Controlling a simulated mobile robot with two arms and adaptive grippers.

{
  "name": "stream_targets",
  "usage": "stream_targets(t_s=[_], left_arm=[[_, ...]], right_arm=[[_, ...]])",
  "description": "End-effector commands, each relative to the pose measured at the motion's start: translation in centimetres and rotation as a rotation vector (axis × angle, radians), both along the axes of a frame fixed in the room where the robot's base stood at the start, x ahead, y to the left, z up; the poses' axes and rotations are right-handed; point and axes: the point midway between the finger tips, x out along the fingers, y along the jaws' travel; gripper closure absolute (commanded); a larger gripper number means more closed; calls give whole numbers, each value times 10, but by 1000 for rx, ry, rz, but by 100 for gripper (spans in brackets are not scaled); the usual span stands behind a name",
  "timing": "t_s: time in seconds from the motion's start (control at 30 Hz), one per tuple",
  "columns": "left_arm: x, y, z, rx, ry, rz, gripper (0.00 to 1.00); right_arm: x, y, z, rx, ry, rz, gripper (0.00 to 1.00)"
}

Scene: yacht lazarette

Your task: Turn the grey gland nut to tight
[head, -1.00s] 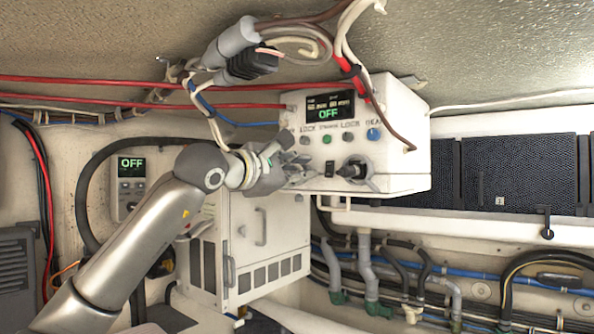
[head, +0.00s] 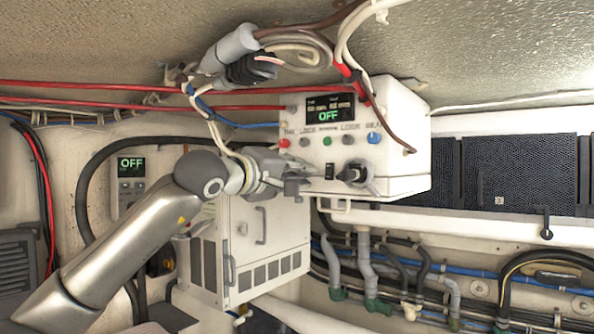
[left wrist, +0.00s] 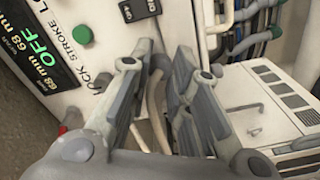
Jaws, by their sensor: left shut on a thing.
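My left gripper (head: 300,178) is at the lower left front of the white control box (head: 405,140). In the left wrist view its two grey fingers (left wrist: 158,68) close around a small grey piece (left wrist: 160,63) at the box's underside, which I take for the grey gland nut. A pale cable (left wrist: 156,100) runs down from it between the fingers. The fingers hide most of the nut, and its turn angle cannot be read. In the head view the nut is hidden behind the gripper. The box display (head: 329,110) reads OFF. My right gripper is not in view.
A black plug or knob (head: 355,172) and a black switch (head: 329,171) sit on the box front beside my gripper. A white vented cabinet (head: 270,240) stands just below. Loose cables (head: 300,48) hang above. A small panel (head: 131,180) on the left also reads OFF.

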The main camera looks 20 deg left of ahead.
Motion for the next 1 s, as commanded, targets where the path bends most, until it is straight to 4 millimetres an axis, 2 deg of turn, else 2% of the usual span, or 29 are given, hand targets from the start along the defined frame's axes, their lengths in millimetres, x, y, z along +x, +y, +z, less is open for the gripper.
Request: stream_targets(t_s=[0.6, 1.0], left_arm=[[1, -1, -4, 538, -184, -3, 100], [1, -1, -6, 752, -261, -4, 100]], right_arm=[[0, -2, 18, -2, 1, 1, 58], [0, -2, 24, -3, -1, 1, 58]])
